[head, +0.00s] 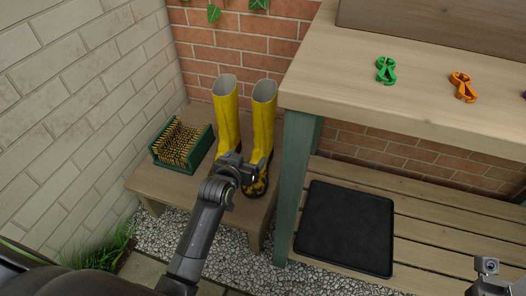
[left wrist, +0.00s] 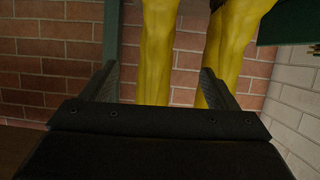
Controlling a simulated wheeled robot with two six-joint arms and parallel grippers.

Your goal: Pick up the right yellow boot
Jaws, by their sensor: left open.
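The right yellow boot (head: 264,122) stands upright on a low wooden bench, its foot blotched with dark mud. The left yellow boot (head: 227,110) stands close beside it. My left gripper (head: 240,172) is open, in front of the boots at their lower part, and hides some of their feet. The left wrist view is upside down. There the right boot (left wrist: 157,50) shows between the two fingers (left wrist: 157,85), nearer the left one. The left boot (left wrist: 238,45) is partly behind the finger on the right. I cannot tell any contact. My right gripper's fingers are not visible.
A green boot brush (head: 182,145) sits on the bench (head: 150,185) left of the boots. The table's green leg (head: 295,185) stands close to their right. Brick walls are behind and left. A black mat (head: 345,228) lies on the slatted shelf. Green and orange clips lie on the table (head: 430,110).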

